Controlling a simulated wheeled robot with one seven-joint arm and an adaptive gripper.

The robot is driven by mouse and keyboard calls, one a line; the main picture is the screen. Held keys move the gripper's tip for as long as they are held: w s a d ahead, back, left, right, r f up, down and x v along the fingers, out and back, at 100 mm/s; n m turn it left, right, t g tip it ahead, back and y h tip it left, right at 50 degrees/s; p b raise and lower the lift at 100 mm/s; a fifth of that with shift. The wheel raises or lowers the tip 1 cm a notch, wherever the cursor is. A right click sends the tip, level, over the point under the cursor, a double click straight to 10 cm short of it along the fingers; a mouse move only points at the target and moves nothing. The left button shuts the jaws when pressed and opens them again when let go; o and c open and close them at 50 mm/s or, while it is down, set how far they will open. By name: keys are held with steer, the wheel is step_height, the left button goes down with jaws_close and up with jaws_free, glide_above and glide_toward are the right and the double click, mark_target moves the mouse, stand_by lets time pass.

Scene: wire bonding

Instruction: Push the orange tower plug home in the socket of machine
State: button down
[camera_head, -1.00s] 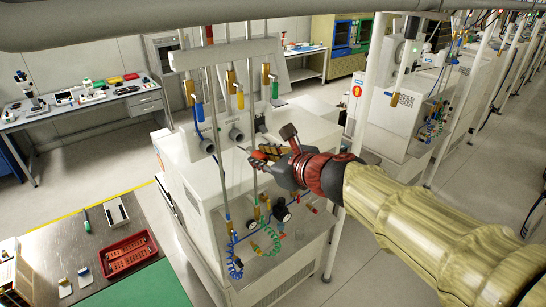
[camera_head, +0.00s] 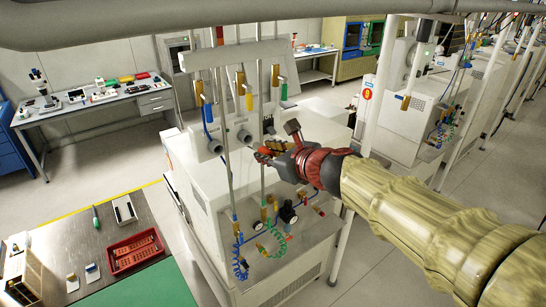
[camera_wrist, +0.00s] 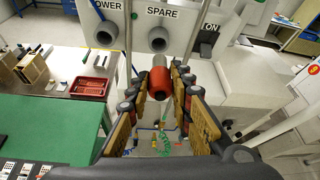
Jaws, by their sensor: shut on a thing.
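My gripper (camera_wrist: 158,85) is shut on the orange tower plug (camera_wrist: 161,79), a short red-orange cylinder between the two finger pads in the wrist view. In the head view my gripper (camera_head: 268,153) is in front of the machine's socket panel, to the right of the grey sockets. In the wrist view the grey socket under the "TOWER" label (camera_wrist: 106,33) is up and left of the plug. The "SPARE" socket (camera_wrist: 158,40) is just above the plug in the picture. The plug appears apart from both sockets.
The white machine (camera_head: 205,185) carries upright pipes, valves and coiled blue and green hoses (camera_head: 240,262) at its front. A dark switch (camera_wrist: 207,36) sits right of the spare socket. A red tray (camera_head: 135,252) lies on the bench at left. Floor is clear behind the bench.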

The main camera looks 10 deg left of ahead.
steer(key=shift+w+a, duration=0.85)
steer(key=shift+a, duration=0.15)
steer(key=shift+w+a, duration=1.15)
steer(key=shift+a, duration=0.2)
stand_by(1.5)
steer(key=c, duration=1.5)
jaws_free()
steer(key=v, duration=1.2)
